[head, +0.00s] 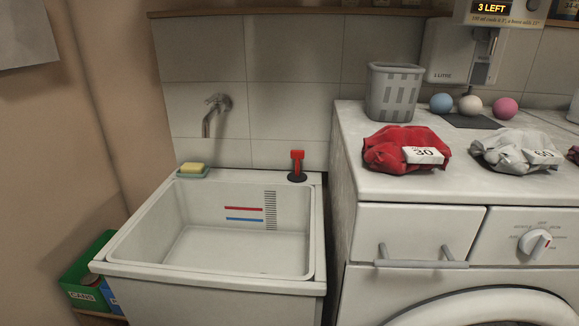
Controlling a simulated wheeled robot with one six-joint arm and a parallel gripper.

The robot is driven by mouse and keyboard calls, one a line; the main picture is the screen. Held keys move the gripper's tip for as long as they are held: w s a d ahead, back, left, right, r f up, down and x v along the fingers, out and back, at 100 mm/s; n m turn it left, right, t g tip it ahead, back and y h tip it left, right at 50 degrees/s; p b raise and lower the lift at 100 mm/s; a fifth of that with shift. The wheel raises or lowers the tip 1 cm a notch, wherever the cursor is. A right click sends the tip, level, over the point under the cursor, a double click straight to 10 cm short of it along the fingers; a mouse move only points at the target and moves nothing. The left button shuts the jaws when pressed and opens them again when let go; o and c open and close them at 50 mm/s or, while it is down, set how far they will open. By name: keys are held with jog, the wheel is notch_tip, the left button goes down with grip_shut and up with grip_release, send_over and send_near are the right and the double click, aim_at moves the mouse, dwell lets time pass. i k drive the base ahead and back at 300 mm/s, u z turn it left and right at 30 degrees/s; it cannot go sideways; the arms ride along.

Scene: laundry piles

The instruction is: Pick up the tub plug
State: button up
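The tub plug (297,167) appears to be the dark round disc with an upright red handle. It stands on the back right corner of the rim of the white tub (133,268). The tub is empty inside, with a red line, a blue line and a dark scale on its back wall. My gripper is not in view.
A yellow sponge (192,167) on a green dish sits on the tub's back left rim, below a wall tap (217,108). To the right, a washing machine (407,220) carries a red laundry pile (390,145), a grey pile (505,148), a grey basket (394,92) and coloured balls.

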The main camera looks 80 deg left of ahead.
aim_at(297, 176)
jog(key=u, duration=2.4)
jog(key=k, duration=0.5)
jog(key=u, duration=0.55)
jog(key=i, duration=1.55)
jog(key=z, duration=0.45)
